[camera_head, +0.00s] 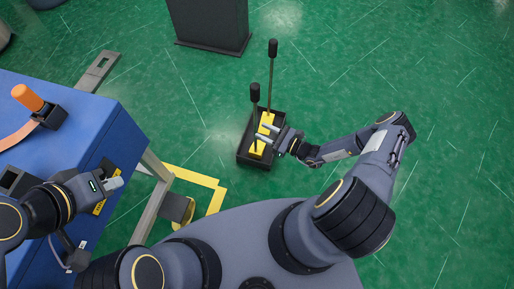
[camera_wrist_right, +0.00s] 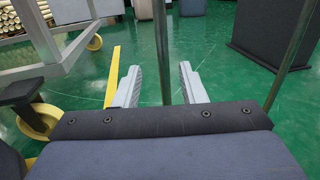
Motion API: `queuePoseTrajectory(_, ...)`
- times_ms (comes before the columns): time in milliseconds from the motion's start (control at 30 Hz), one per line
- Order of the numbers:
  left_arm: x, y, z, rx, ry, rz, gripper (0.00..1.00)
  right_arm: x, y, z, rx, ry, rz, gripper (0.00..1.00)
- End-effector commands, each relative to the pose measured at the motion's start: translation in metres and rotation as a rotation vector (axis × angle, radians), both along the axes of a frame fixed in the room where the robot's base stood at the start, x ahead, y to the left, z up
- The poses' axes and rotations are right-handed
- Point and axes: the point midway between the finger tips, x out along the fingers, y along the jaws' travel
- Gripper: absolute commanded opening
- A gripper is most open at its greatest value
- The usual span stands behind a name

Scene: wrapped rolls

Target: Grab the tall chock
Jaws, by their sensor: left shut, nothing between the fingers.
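Two yellow chocks with upright rods and black knobs stand in a black box on the floor. The tall chock's rod and knob (camera_head: 273,48) rise at the back; the shorter rod (camera_head: 255,92) stands in front. My right gripper (camera_head: 264,132) is open at the box, fingers pointing left across the yellow blocks. In the right wrist view, one rod (camera_wrist_right: 160,50) shows in the gap between the open fingers (camera_wrist_right: 157,90), and a second rod (camera_wrist_right: 295,45) stands to the right, outside them. I cannot tell whether the rod touches a finger. My left gripper (camera_head: 116,184) is shut and empty beside the blue table.
The black box (camera_head: 247,161) sits on open green floor (camera_head: 400,60). A blue table (camera_head: 80,115) with an orange-handled object (camera_head: 27,97) stands left. A dark stand (camera_head: 208,22) is behind. Yellow tape (camera_head: 190,174) marks the floor near the table leg.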

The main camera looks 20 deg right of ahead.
Motion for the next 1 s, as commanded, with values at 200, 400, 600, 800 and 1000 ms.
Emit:
queuePoseTrajectory(200, 0.000, 0.000, -0.005, 0.000, 0.000, 0.000, 0.00, 0.019, 0.017, 0.006, -0.001, -0.003, 0.004, 0.37)
queuePoseTrajectory(400, 0.000, 0.000, -0.013, 0.000, 0.000, 0.000, 0.00, 0.042, 0.035, 0.012, -0.003, -0.003, 0.006, 0.37)
queuePoseTrajectory(600, 0.000, 0.000, -0.014, 0.000, 0.000, 0.000, 0.00, 0.050, 0.043, 0.013, -0.003, -0.001, 0.004, 0.37)
queuePoseTrajectory(800, 0.000, 0.000, -0.014, 0.000, 0.000, 0.000, 0.00, 0.050, 0.042, 0.014, -0.003, -0.001, 0.004, 0.32)
queuePoseTrajectory(1000, 0.000, 0.000, -0.014, 0.000, 0.000, 0.000, 0.00, 0.050, 0.042, 0.014, -0.003, -0.001, 0.004, 0.06)
